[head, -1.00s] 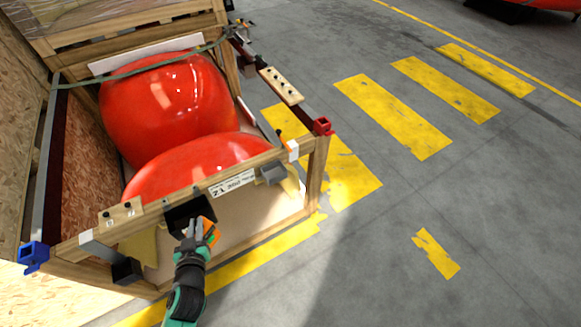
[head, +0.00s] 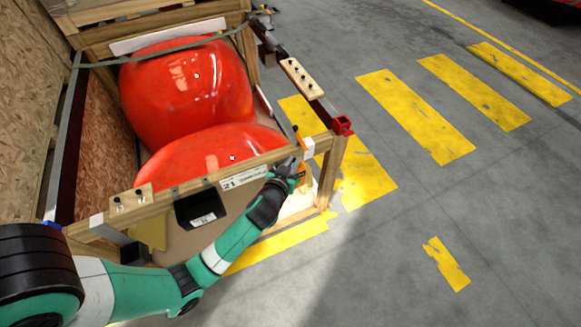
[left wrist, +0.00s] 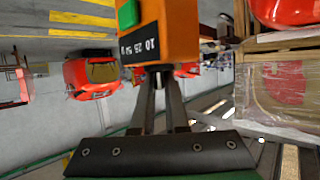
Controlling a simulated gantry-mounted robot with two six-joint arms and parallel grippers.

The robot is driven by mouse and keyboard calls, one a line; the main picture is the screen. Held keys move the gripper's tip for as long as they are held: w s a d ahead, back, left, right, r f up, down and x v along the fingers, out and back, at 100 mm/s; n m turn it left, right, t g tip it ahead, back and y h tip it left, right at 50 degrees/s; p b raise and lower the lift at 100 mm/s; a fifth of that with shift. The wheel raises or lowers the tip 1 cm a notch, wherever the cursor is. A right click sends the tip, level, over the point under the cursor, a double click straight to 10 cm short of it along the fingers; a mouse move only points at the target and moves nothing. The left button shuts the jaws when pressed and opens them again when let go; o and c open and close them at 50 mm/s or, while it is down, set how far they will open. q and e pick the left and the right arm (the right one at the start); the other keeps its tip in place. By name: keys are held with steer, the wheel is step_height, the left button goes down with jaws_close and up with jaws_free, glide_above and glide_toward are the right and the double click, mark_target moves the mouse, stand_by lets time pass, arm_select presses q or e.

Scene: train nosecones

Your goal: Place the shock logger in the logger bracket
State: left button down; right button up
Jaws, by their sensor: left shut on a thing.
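The shock logger is an orange box with a green button and a black label reading "10 25 50 g"; it fills the top middle of the left wrist view (left wrist: 178,28). My left gripper (left wrist: 158,78) is shut on its near end. In the head view, my left gripper (head: 291,178) is at the right end of the crate's front beam, with only a sliver of the orange logger (head: 303,178) showing. A black box with a white label (head: 197,210), which looks like the logger bracket, hangs on the beam's middle, left of the gripper and apart from it. My right gripper is out of view.
Red nosecones (head: 187,88) sit in the wooden crate behind the front beam (head: 160,202), under a green strap (head: 150,54). A black block (head: 134,253) is low at the beam's left. Bolted wood blocks and a red corner piece (head: 342,125) stand out. Striped floor at right is clear.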

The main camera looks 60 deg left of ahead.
arm_select(q)
steer(key=w+a+f+b, duration=0.1)
steer(key=a+f+b, duration=0.3)
steer(key=w+a+f+b, duration=0.1)
steer(key=a+f+b, duration=0.3)
steer(key=b, duration=0.1)
steer(key=w+a+f+b, duration=0.2)
steer(key=a+f+b, duration=0.2)
steer(key=f, duration=0.1)
steer(key=shift+w+a, duration=0.1)
steer(key=shift+a, duration=0.15)
steer(key=c, duration=0.9)
jaws_free()
